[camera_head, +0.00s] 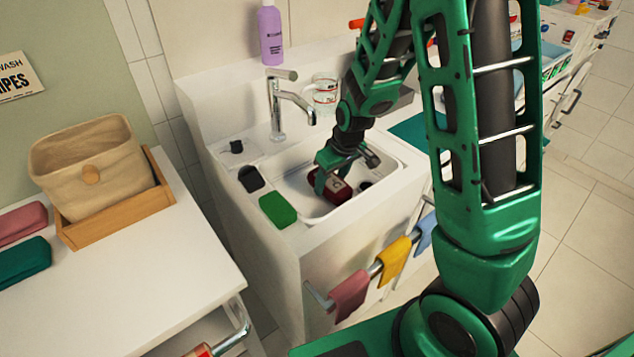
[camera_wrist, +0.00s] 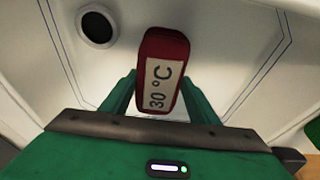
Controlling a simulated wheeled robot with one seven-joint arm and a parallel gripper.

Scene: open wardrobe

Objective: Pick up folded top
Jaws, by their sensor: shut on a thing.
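The folded top (camera_head: 341,192) appears as a small, dark red, rounded bundle with a white label. It is inside the white sink basin. In the wrist view the folded top (camera_wrist: 166,46) stands between the green fingers, and its label reads "30 °C". My gripper (camera_head: 331,179) reaches down into the basin and is shut on the folded top; it also shows in the wrist view (camera_wrist: 158,98). The fingers hide part of its sides. I cannot tell whether it touches the basin floor.
The sink (camera_head: 298,182) has a tap (camera_head: 283,105) behind the basin. A green sponge-like block (camera_head: 277,209) lies on its left rim. A glass measuring cup (camera_head: 325,94) and a purple bottle (camera_head: 270,34) stand at the back. A beige basket (camera_head: 92,165) is on the left counter.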

